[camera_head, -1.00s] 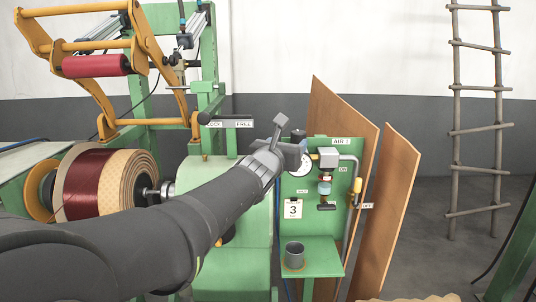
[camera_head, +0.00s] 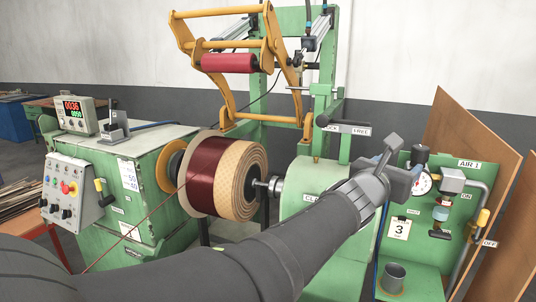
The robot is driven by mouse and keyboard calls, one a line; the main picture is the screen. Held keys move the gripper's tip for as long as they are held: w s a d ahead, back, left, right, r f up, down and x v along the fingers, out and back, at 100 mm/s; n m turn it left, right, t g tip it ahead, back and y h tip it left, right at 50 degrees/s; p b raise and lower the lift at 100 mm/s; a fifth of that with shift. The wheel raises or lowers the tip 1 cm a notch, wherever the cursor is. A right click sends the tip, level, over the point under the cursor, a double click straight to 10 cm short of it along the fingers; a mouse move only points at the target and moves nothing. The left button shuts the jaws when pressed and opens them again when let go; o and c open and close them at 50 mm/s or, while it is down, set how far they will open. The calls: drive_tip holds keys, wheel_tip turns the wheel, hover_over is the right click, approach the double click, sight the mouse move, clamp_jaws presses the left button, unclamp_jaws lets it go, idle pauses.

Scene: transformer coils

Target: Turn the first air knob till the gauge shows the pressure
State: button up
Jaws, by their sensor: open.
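The green AIR 1 panel (camera_head: 430,255) stands at the right. Its round white pressure gauge (camera_head: 424,186) is partly covered by my gripper, and its needle reading is too small to tell. A dark knob (camera_head: 420,153) shows just above the gauge. A white card (camera_head: 400,229) with a "3" hangs below the gauge. My gripper (camera_head: 402,164) is open and empty, just left of the knob and gauge in the picture. I cannot tell whether a finger touches the knob.
A yellow-handled lever (camera_head: 483,217) is on the pipe at the panel's right, by ON and OFF labels. A grey cup (camera_head: 393,277) stands on the panel's shelf. The copper coil (camera_head: 208,176) and winding machine fill the middle. Wooden boards (camera_head: 475,135) lean behind the panel.

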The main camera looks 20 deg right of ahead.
drive_tip(key=w+d+r+m+g+h, duration=0.2)
drive_tip(key=w+r+m+g+h, duration=0.15)
drive_tip(key=w, duration=0.25)
drive_tip(key=m+g+y, duration=0.3)
drive_tip(key=m+g, duration=0.1)
drive_tip(key=g, duration=0.4)
approach(414, 151)
drive_tip(key=x, duration=1.2)
drive_tip(key=shift+w+d, duration=0.1)
drive_tip(key=shift+d, duration=0.15)
drive_tip(key=c, duration=1)
drive_tip(key=shift+o, duration=0.2)
drive_tip(key=shift+n+t, duration=0.35)
drive_tip(key=shift+t, duration=0.1)
